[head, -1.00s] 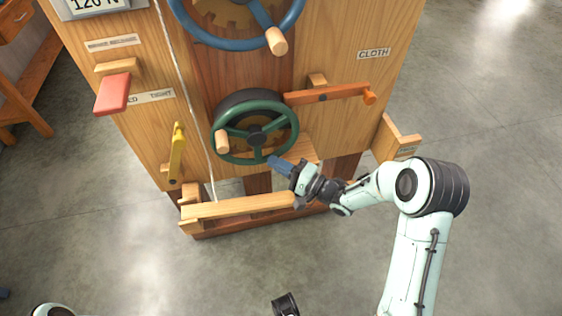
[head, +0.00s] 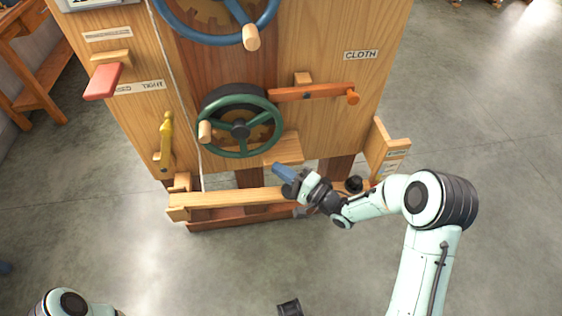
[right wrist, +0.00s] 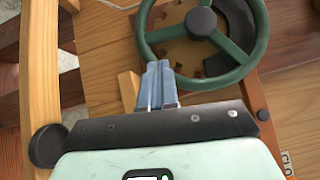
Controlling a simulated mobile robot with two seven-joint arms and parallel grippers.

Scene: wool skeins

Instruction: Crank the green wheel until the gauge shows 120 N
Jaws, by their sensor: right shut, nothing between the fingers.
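The green wheel (head: 240,128) is on the front of the wooden machine, with its pale wooden crank knob (head: 205,131) at the left of the rim. The wheel also shows at the top of the right wrist view (right wrist: 232,66). My right gripper (head: 279,170) is shut and empty, below and right of the wheel. Its blue fingers (right wrist: 157,72) point at the near rim; I cannot tell whether they touch it. The gauge plate (head: 90,3) is cut off at the top left and its reading is out of frame.
A blue wheel (head: 190,32) is above the green one. An orange lever (head: 318,92) is to its right, a yellow lever (head: 166,142) and a red paddle (head: 103,82) to its left. A wooden rail (head: 225,198) runs below. The floor at right is clear.

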